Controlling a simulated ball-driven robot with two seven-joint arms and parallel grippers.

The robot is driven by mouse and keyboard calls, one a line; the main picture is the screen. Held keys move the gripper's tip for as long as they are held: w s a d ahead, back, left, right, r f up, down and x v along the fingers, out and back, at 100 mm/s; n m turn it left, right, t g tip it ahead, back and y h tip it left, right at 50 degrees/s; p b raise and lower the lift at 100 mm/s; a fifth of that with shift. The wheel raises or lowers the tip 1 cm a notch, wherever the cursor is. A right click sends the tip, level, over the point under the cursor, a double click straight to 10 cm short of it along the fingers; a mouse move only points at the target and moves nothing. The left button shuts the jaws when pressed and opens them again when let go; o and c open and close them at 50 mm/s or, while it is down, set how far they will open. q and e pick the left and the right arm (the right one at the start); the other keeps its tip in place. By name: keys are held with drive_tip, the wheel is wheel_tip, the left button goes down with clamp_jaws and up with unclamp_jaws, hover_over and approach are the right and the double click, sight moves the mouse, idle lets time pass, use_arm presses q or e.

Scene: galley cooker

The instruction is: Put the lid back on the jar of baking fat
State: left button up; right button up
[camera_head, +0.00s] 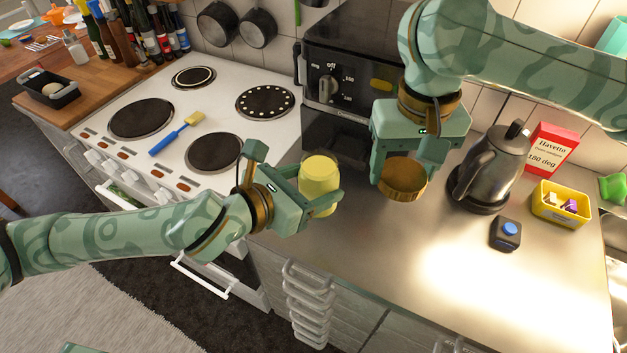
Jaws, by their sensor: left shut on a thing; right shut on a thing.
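The jar of baking fat (319,176) is a clear jar with pale yellow fat, in the middle of the view above the steel counter. My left gripper (320,190) is shut on the jar, with its fingers around the jar's sides. The lid (402,179) is a round brown-gold disc to the right of the jar. My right gripper (410,165) is shut on the lid and holds it from above, apart from the jar. Whether the jar's base touches the counter is hard to tell.
A white cooker (180,110) with a blue brush (175,135) is at left. A black fryer (345,85) stands behind the jar. A kettle (488,165), red box (552,150), yellow tub (560,208) and blue-button device (507,232) are at right. The front counter is clear.

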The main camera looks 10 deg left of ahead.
use_arm(q)
drive_tip(key=shift+r, duration=0.1)
use_arm(e)
approach(319, 166)
drive_tip(key=shift+s+a+n, duration=0.2)
drive_tip(key=shift+a+n, duration=0.15)
drive_tip(key=shift+n, duration=0.05)
drive_tip(key=shift+w+d, duration=0.2)
drive_tip(key=shift+w, duration=0.05)
use_arm(q)
drive_tip(key=shift+d, duration=0.1)
use_arm(e)
drive_tip(key=shift+d, duration=0.25)
drive_tip(key=shift+a+f, duration=0.1)
drive_tip(key=shift+f, duration=2)
drive_tip(key=shift+s, duration=0.1)
